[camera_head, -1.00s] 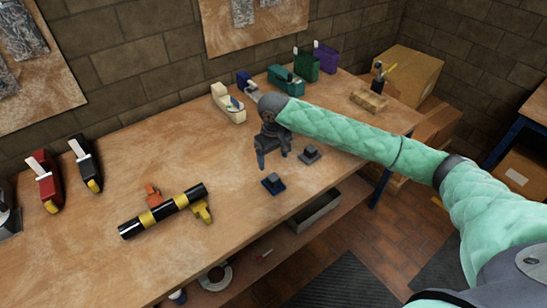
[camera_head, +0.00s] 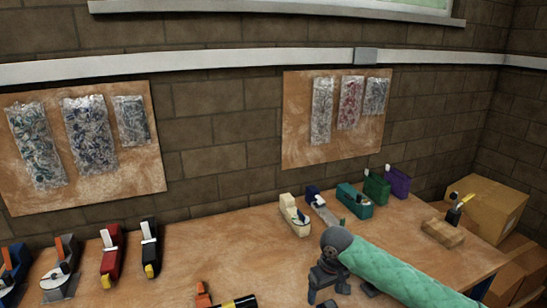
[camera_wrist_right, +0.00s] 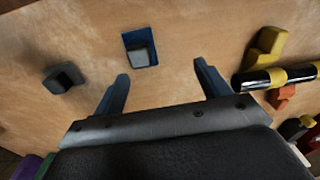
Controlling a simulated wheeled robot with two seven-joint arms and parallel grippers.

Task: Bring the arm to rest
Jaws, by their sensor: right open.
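My right gripper (camera_head: 328,285) hangs over the workbench (camera_head: 190,255) at the end of my green-sleeved right arm. In the right wrist view its two fingers (camera_wrist_right: 160,80) are apart, with nothing between them. A black-and-yellow striped bar (camera_wrist_right: 280,76) lies to the right, apart from the gripper. My left gripper is not in view.
A wooden block with a tool (camera_head: 443,232) lies near the right end. A cardboard box (camera_head: 490,207) stands beyond. The bench middle is largely clear.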

